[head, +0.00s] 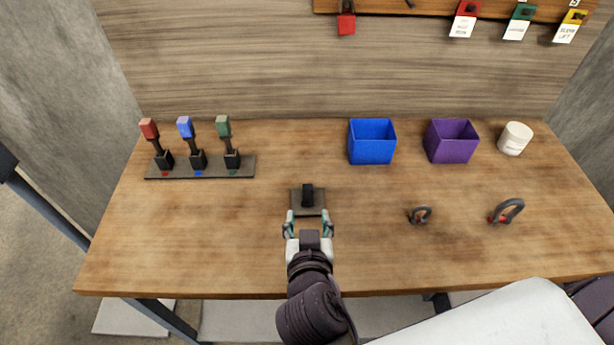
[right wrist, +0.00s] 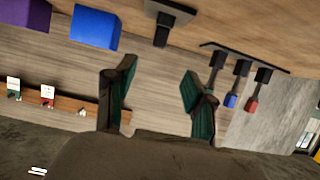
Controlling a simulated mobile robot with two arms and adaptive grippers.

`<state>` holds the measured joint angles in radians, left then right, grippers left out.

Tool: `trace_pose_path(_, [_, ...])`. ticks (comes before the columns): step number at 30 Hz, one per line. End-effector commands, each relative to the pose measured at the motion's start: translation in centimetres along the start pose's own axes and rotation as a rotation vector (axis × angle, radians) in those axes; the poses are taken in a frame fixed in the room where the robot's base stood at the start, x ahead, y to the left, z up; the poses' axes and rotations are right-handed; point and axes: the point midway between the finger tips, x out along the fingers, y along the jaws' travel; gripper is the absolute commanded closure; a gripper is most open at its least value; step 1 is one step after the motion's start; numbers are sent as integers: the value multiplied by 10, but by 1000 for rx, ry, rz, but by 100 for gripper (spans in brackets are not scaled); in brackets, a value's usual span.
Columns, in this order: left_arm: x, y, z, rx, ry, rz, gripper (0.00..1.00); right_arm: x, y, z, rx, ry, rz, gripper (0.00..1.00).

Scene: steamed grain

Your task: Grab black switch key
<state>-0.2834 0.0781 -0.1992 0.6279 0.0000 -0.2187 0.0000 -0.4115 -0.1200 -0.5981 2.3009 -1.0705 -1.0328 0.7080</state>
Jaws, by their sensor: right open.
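The black switch key (head: 307,190) stands upright on a small dark base plate (head: 299,208) near the middle of the wooden table. It also shows at the top of the right wrist view (right wrist: 161,34), beyond the fingertips and tilted by the camera angle. My right gripper (head: 308,217) is open and empty, just on the near side of the key, with its fingers pointing toward it. The gap between its fingers (right wrist: 158,72) lines up with the key, and no contact shows. My left gripper is in neither view.
A plate with red, blue and green levers (head: 200,172) is at the left. A blue bin (head: 371,152), a purple bin (head: 451,150) and a white cup (head: 515,138) stand at the back right. Two shackles (head: 420,215) (head: 507,212) lie at the right. Tagged locks hang above.

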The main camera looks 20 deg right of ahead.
Motion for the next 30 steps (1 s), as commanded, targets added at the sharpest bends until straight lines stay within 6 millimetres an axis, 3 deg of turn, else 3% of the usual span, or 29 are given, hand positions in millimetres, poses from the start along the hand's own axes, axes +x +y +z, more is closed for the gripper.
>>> trace_pose_path(13, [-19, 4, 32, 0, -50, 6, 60, 75, 0, -2, -1, 2, 0, 46])
trace_pose_path(19, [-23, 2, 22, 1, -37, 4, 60, 89, 1, -3, -3, 1, 1, 46])
trace_pose_path(24, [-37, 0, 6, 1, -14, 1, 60, 114, 3, -6, -5, 2, 2, 46])
trace_pose_path(30, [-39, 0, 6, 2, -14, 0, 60, 133, 2, -2, -2, 0, -1, 46])
